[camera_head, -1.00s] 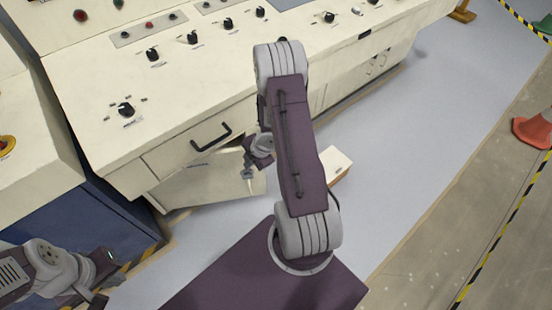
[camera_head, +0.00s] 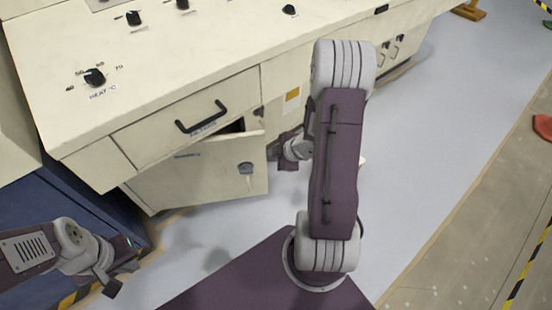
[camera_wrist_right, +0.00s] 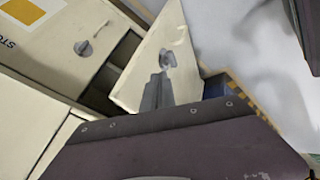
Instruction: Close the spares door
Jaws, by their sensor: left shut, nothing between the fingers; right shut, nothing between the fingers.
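The spares door (camera_head: 205,178) is a cream panel with a grey latch under the drawer, in the head view. It stands ajar, its free right edge out from the cabinet with a dark gap above and behind it. My right gripper (camera_head: 287,160) is just right of that edge, shut and empty, its tips partly hidden. In the right wrist view its grey fingers (camera_wrist_right: 158,88) show against the door panel (camera_wrist_right: 150,55), below the latch; I cannot tell whether they touch. My left gripper (camera_head: 113,282) is shut and empty at lower left, away from the door.
A drawer with a black handle (camera_head: 201,117) is above the door. A cabinet front with a yellow label (camera_head: 292,98) is to the right, partly behind my arm. A blue cabinet (camera_head: 60,205) stands at left. Grey floor (camera_head: 420,120) is open at right.

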